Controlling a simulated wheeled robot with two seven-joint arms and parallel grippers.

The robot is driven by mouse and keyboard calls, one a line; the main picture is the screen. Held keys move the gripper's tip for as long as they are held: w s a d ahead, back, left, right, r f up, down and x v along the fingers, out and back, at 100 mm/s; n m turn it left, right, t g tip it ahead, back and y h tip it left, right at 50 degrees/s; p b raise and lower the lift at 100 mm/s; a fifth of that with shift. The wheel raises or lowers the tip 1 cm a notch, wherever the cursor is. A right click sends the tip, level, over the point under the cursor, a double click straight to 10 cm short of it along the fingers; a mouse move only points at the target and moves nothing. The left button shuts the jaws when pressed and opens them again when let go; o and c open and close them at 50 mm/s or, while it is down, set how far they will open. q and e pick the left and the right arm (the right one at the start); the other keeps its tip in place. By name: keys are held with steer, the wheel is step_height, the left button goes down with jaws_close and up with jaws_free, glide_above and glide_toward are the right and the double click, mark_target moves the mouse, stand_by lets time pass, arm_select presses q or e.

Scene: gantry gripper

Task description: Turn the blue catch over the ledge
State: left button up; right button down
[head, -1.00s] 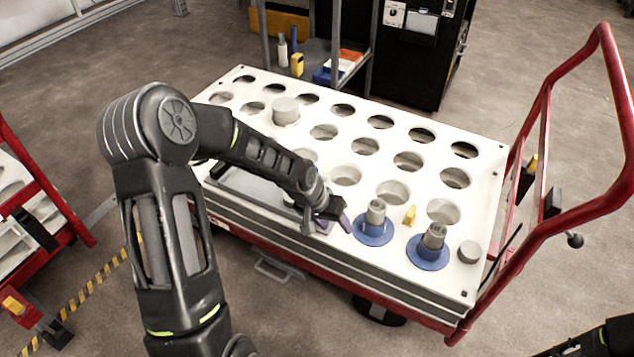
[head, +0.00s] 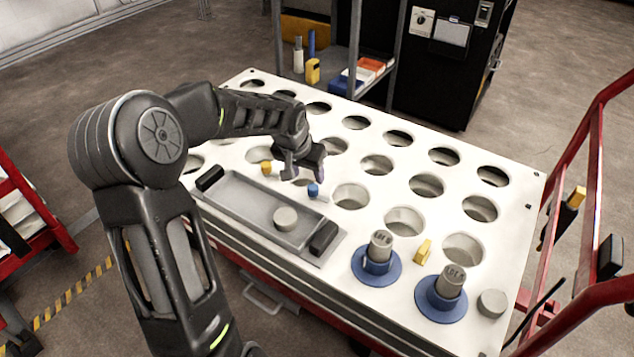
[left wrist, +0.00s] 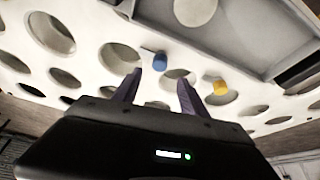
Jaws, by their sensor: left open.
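The blue catch (head: 313,190) is a small blue knob on the white top, beside the far long edge of the grey tray (head: 235,205). A yellow catch (head: 266,167) sits farther left along that edge. My left gripper (head: 303,174) is open and empty, just behind and above the blue catch. In the left wrist view the blue catch (left wrist: 159,61) shows beyond the fingers (left wrist: 160,92), and I see no contact. The yellow catch (left wrist: 220,87) is to its right. I cannot tell whether the blue catch lies over the tray's ledge. My right gripper is out of view.
A grey round puck (head: 285,219) lies in the tray, which has black end blocks (head: 323,237). Two grey cylinders in blue flanged holders (head: 376,265), a small yellow piece (head: 423,251) and a grey disc (head: 492,303) stand at right. Several round holes cover the white top.

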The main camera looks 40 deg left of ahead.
mark_target(312, 187)
arm_select(q)
steer(key=b+x, duration=0.3)
steer(key=x, duration=0.5)
stand_by(0.4)
jaws_close()
stand_by(0.3)
